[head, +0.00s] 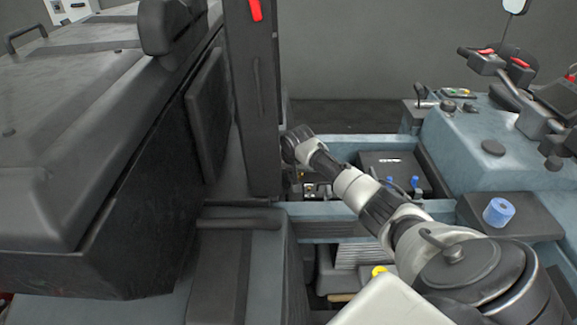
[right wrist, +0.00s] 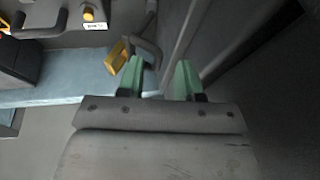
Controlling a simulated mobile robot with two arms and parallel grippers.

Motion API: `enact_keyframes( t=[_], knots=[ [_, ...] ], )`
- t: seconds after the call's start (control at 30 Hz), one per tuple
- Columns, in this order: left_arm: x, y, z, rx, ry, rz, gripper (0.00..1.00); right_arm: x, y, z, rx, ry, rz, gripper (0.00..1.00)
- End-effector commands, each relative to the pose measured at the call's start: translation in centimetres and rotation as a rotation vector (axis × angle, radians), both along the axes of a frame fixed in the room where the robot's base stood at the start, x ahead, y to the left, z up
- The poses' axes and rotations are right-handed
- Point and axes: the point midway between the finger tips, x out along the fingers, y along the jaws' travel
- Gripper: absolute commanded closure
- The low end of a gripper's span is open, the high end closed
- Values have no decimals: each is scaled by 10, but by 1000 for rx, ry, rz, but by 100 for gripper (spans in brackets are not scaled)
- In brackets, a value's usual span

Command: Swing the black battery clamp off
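My right arm reaches from the lower right of the head view to the middle. Its end, with the right gripper (head: 296,145), is beside the tall black upright; the fingers are hidden there. In the right wrist view the right gripper (right wrist: 161,78) has two green fingers, apart, with nothing clearly held between them. A yellow tab (right wrist: 118,55) on a grey bent bar (right wrist: 148,48) is close to the left finger; I cannot tell if they touch. A black battery-like box (head: 388,162) sits in the bay behind my arm. I cannot single out the black clamp. My left gripper is out of view.
A tall black upright (head: 255,95) and a large dark seat-like body (head: 75,125) crowd the left. A blue-grey frame rail (head: 325,212) crosses the bay. A blue roll (head: 498,212) stands on a dark ledge at right, below a console with levers (head: 490,62).

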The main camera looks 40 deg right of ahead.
Motion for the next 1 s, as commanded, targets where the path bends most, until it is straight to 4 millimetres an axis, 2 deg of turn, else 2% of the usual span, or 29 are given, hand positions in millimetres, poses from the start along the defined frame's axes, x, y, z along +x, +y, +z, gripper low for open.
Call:
enact_keyframes(
  t=[0.23, 0.37, 0.8, 1.0],
  knots=[
    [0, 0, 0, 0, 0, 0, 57, -1, -1, 1, -2, 2, -1, 65],
    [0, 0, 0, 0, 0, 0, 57, -4, 0, 9, -1, 0, -1, 65],
    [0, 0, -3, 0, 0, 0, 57, -34, 10, 80, -3, -2, 1, 65],
    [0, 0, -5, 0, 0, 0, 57, -41, 13, 97, -3, 1, 1, 65]
  ],
)
